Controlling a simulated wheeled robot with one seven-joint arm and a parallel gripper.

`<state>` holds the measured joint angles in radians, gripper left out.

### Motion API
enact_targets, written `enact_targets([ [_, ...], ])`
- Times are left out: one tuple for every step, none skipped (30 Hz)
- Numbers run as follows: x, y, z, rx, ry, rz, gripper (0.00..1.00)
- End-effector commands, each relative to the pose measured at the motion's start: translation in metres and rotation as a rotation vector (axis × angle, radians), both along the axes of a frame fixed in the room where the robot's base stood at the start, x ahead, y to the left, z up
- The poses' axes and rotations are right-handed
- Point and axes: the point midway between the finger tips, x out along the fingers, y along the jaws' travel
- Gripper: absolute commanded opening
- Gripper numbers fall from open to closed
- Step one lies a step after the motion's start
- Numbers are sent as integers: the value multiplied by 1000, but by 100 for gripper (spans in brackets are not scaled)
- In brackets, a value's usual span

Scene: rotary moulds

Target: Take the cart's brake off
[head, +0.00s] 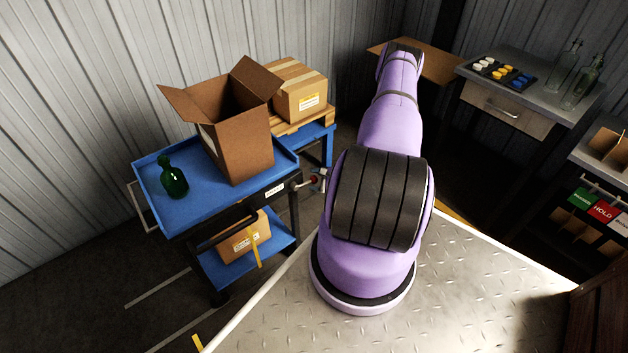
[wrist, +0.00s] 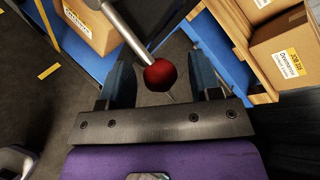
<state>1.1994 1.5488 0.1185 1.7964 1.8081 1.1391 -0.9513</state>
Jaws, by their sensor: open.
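The blue cart (head: 203,199) stands left of my arm in the head view, with an upper tray and a lower shelf. Its brake lever is a metal rod (wrist: 124,30) ending in a red ball knob (wrist: 160,74) in the wrist view. The knob also shows small in the head view (head: 313,181), at the cart's right end. My gripper (wrist: 164,68) is open, with one dark finger on each side of the knob and a gap showing on both sides. In the head view my arm largely hides the gripper.
An open cardboard box (head: 238,135) and a green bottle (head: 172,178) stand on the cart's tray. A closed box (head: 300,95) sits on a pallet behind. A metal-topped bench (head: 530,90) with bottles stands at the right. Floor left of the cart is clear.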

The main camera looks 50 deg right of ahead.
Motion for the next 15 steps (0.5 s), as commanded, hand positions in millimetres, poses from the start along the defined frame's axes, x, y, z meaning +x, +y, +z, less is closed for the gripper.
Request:
enact_targets([
  [-6, -2, 2, 0, 1, -2, 58],
  [-10, -3, 3, 0, 2, -2, 58],
  [-16, -4, 6, 0, 2, -1, 58],
  [-21, -5, 7, 0, 2, -2, 58],
  [-26, -7, 9, 0, 2, -3, 58],
  [-33, -9, 13, 0, 2, -3, 58],
  [-38, -10, 15, 0, 1, -2, 58],
  [-44, -11, 17, 0, 1, -2, 58],
  [-51, -13, 19, 0, 1, -4, 58],
  [-56, -14, 21, 0, 1, -2, 58],
  [-60, -15, 23, 0, 0, -2, 58],
  [-66, -17, 25, 0, 1, -2, 58],
  [-71, -18, 27, 0, 1, -2, 58],
  [-74, -19, 28, 0, 0, -3, 58],
  [-79, -20, 30, 0, 0, -1, 58],
])
